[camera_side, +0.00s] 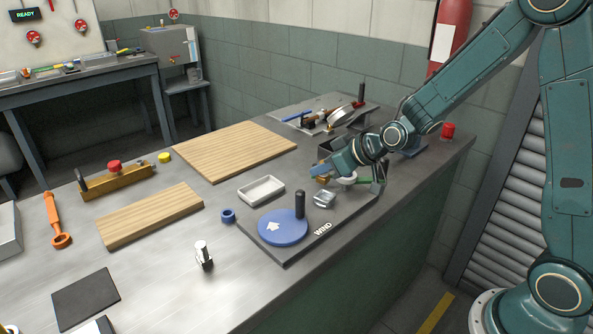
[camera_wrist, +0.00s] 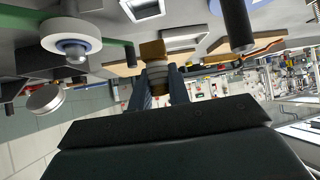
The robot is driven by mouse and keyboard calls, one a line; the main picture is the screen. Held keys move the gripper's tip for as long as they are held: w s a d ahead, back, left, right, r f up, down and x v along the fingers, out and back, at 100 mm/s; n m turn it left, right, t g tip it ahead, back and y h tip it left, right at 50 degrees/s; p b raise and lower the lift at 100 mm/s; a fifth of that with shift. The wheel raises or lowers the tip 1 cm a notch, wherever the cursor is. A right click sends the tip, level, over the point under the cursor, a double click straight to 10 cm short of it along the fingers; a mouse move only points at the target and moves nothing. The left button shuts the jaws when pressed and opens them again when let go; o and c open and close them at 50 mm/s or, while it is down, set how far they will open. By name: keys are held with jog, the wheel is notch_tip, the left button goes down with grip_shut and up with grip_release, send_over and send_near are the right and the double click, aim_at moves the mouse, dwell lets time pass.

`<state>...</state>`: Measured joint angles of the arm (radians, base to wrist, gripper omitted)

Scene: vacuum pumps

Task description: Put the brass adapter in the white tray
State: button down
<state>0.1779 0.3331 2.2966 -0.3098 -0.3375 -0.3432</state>
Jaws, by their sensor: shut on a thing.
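The brass adapter (camera_wrist: 153,50) is between the two fingers of my gripper (camera_wrist: 160,88) in the wrist view, its squared end pointing away from me. In the side view my gripper (camera_side: 327,171) is at the right of the work area, and the brass adapter (camera_side: 322,180) shows small at its tips, partly hidden. The jaws are shut on it, and it appears held above the dark base plate. The white tray (camera_side: 243,196) is a shallow rectangular dish on the bench, left of my gripper and apart from it. It looks empty.
A silver metal part (camera_side: 324,199) lies between tray and gripper. A blue ring (camera_side: 228,216) and wooden boards (camera_side: 235,149) lie nearby.

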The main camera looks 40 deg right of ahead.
jog(key=w+a+n+y, duration=0.1)
jog(key=w+a+n, duration=0.1)
jog(key=w+a, duration=0.2)
jog(key=w+a+n+g+y, duration=0.1)
jog(key=w+a+n+y, duration=0.1)
jog(key=w, duration=0.8)
jog(key=shift+w+a+y, duration=0.2)
jog(key=shift+a+y, duration=0.1)
jog(key=shift+a, duration=0.6)
jog(key=shift+r, duration=0.1)
jog(key=shift+f, duration=2.5)
jog(key=shift+f, duration=0.25)
jog(key=shift+f, duration=0.4)
jog(key=shift+f, duration=0.4)
jog(key=c, duration=1.3)
grip_release()
